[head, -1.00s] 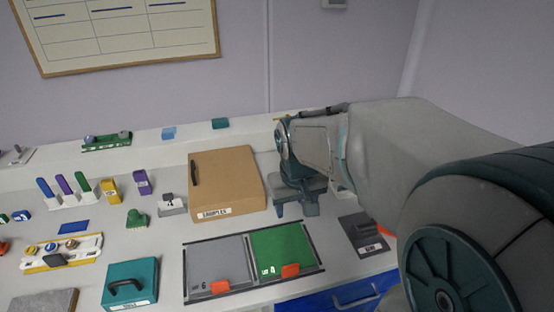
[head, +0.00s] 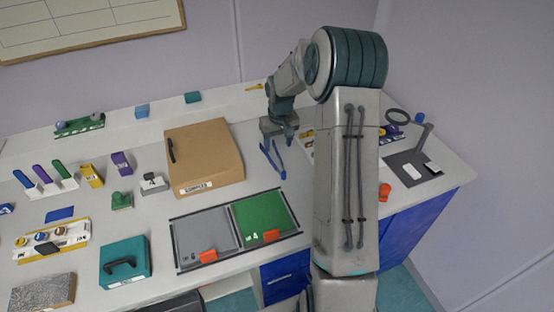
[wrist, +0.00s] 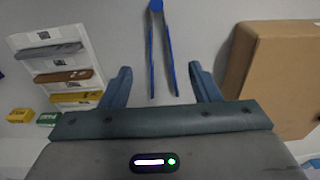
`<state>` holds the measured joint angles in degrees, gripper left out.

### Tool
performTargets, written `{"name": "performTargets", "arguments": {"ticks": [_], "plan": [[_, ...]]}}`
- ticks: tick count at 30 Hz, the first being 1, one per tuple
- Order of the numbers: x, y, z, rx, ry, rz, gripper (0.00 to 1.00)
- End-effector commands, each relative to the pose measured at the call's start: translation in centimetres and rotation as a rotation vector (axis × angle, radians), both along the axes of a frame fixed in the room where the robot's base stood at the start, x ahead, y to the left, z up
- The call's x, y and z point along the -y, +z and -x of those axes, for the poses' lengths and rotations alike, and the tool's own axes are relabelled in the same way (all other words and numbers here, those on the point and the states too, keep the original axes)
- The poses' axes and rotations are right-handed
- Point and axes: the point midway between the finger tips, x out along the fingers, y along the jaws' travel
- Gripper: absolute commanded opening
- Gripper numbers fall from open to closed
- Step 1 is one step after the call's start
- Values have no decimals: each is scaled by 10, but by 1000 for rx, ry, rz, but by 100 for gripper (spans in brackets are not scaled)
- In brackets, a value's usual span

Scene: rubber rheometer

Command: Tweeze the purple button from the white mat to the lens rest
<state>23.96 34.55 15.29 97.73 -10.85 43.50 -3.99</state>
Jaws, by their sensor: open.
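Blue tweezers (head: 272,158) lie on the bench right of the cardboard box, with their legs spread in a V. In the wrist view the tweezers (wrist: 154,45) lie between and beyond my fingers. My gripper (head: 279,137) is open and empty above the bench, by the tweezers; its two fingers also show in the wrist view (wrist: 160,72). A small white square (head: 412,171), perhaps the white mat, lies on a dark grey plate at the right. A stand with a dark ring (head: 397,116) rises behind it. I cannot make out the purple button or identify the lens rest.
The cardboard samples box (head: 205,155) stands left of my gripper. A white rack with several tools (wrist: 55,65) is on the other side, partly hidden by my arm in the head view. A green and grey tray (head: 238,225) lies in front. Bare bench surrounds the tweezers.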

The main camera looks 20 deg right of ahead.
Motion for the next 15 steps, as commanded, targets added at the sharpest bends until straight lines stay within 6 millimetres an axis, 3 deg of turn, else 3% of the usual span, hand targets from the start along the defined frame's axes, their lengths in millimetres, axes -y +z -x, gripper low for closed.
{"name": "performTargets", "arguments": {"ticks": [8,15], "plan": [[0,-1,0,0,-1,0,56],[0,-15,-1,0,-1,0,56]]}}
